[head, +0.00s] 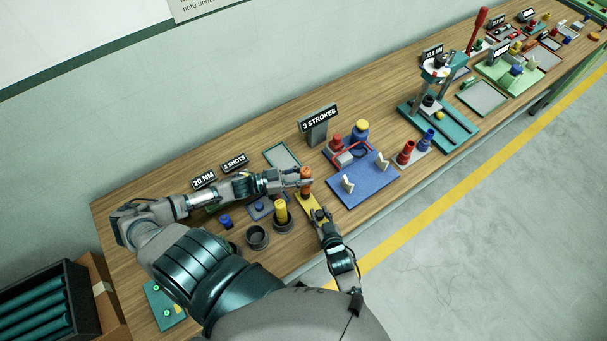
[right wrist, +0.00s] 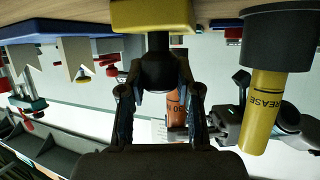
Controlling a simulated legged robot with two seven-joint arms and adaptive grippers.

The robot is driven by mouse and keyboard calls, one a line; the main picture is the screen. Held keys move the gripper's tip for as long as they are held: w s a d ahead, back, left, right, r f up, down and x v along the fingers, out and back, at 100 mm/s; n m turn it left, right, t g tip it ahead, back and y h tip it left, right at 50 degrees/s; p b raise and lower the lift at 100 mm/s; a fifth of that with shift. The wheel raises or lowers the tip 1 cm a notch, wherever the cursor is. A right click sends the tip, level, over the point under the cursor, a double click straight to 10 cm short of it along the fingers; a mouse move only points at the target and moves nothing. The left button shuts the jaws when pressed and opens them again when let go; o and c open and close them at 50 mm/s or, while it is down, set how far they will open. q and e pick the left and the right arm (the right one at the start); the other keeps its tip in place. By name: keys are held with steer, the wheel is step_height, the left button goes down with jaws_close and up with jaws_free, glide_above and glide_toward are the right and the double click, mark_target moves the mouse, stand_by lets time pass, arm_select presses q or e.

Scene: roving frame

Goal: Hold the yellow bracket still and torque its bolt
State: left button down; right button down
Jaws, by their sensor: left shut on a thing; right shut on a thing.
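The yellow bracket (head: 306,204) lies near the bench's front edge; its yellow end (right wrist: 155,15) fills the top of the upside-down right wrist view. A dark knob-like post (right wrist: 160,65) stands from it. My right gripper (head: 321,216) is shut on this post; its two fingers flank it in the right wrist view (right wrist: 160,95). My left gripper (head: 301,182) is shut on an upright orange tool (head: 306,173) above the bracket's far end. The tool, with a partly hidden "20" label, shows behind my right fingers (right wrist: 177,105). The bolt and the tool's lower tip are hidden.
A yellow grease tube (head: 281,211) stands in a dark cup close left of the bracket, beside an empty dark cup (head: 257,237). A blue board (head: 365,186) with pale uprights lies close right. Signs "20 NM" (head: 204,180) and "3 STROKES" (head: 319,118) stand behind.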

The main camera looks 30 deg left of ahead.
mark_target(303, 169)
arm_select(q)
steer(key=shift+f, duration=0.8)
arm_select(e)
steer(key=shift+f, duration=0.1)
arm_select(q)
steer(key=shift+w+h, duration=0.15)
steer(key=shift+h, duration=0.15)
steer(key=shift+w+a+m+g+h, duration=0.1)
steer(key=shift+a+m+g+h, duration=0.05)
steer(key=shift+m+g+h, duration=1.4)
steer(key=shift+f+n+y, duration=0.25)
steer(key=shift+n+y, duration=0.1)
steer(key=shift+y, duration=0.2)
steer(key=shift+r+t, duration=0.1)
steer(key=shift+t, duration=0.35)
steer(key=shift+r, duration=0.15)
steer(key=shift+r, duration=2.35)
